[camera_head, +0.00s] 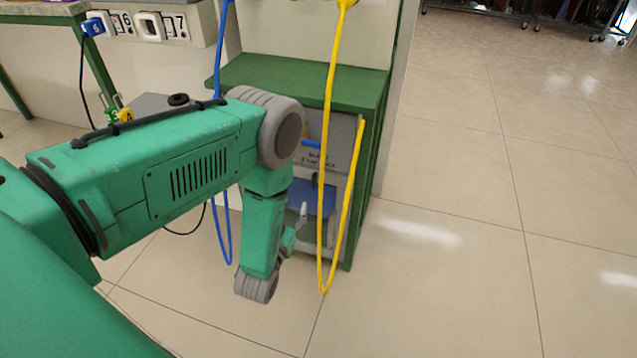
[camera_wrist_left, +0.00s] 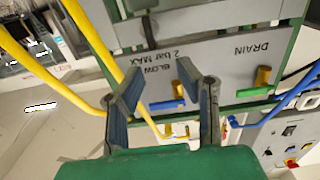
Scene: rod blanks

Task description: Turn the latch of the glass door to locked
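A green-framed cabinet (camera_head: 290,76) stands beyond my left arm, with the glass door (camera_head: 318,203) low on its front. A small dark upright piece (camera_head: 314,181), probably the latch, shows on the door; it also shows in the left wrist view (camera_wrist_left: 150,30). I cannot tell its setting. My left gripper (camera_head: 299,220) is in front of the cabinet, low by the door. In the left wrist view the left gripper (camera_wrist_left: 160,72) has its fingers apart with nothing between them. It is apart from the dark piece. My right gripper is not in view.
A yellow hose (camera_head: 323,230) hangs in front of the cabinet, close to my left gripper. A blue hose (camera_head: 219,190) hangs left of it. Open tiled floor (camera_head: 480,220) lies to the right.

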